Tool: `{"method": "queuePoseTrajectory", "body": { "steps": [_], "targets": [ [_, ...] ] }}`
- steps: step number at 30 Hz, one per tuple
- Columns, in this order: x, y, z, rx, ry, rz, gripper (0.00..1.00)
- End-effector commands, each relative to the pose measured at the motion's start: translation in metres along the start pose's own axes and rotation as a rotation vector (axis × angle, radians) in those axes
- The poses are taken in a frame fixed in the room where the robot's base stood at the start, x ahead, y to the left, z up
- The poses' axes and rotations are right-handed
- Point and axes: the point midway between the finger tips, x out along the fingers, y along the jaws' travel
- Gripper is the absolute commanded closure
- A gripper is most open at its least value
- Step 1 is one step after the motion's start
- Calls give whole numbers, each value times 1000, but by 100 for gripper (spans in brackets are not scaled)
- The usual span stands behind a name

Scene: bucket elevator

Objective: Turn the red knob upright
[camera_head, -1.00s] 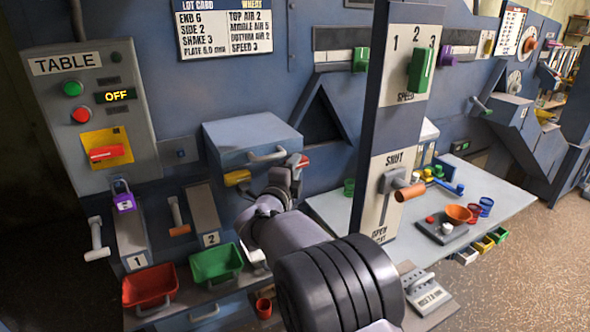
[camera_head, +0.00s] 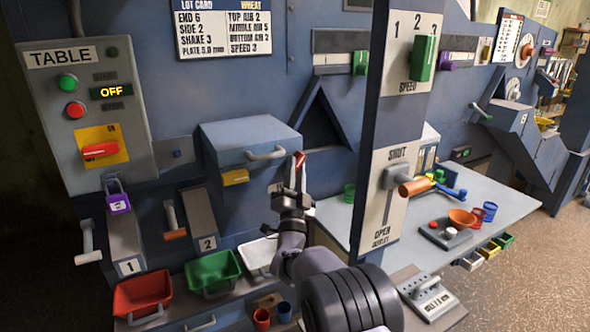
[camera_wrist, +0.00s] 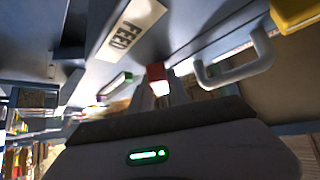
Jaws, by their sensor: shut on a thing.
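A small red knob (camera_head: 300,160) stands near upright just right of the blue drawer box. It also shows at the fingertips in the wrist view (camera_wrist: 156,72). My gripper (camera_head: 297,175) is shut on it from below; the fingers hide part of it. A second red handle (camera_head: 101,151) lies almost level on the yellow plate of the TABLE panel, far left of my gripper and untouched.
The blue drawer box (camera_head: 245,135) with a grey handle and yellow tab is close left of my gripper. The SPEED/SHUT post (camera_head: 375,130) stands close right. Red, green and white bins (camera_head: 212,272) sit below. The side table (camera_head: 485,190) holds cups and a bowl.

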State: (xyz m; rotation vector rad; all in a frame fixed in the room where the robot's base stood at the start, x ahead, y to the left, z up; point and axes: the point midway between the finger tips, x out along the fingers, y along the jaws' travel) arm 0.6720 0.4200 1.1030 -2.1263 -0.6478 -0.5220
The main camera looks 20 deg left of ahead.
Motion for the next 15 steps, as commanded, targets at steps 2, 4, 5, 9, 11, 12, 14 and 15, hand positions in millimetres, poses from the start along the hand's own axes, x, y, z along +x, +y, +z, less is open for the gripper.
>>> {"method": "queuePoseTrajectory", "body": {
  "steps": [2, 4, 5, 9, 11, 12, 14, 15],
  "targets": [
    [0, 3, 0, -49, 1, -46, 100],
    [0, 3, 0, -93, 1, -91, 100],
    [0, 3, -1, -111, 1, -109, 100],
    [0, 4, -1, -190, 1, -188, 100],
    [1, 5, -1, -220, 1, -218, 100],
    [0, 5, -1, -239, 1, -237, 100],
    [1, 5, -1, -264, 1, -263, 100],
    [1, 5, -2, -279, 2, -278, 100]
  ]
}}
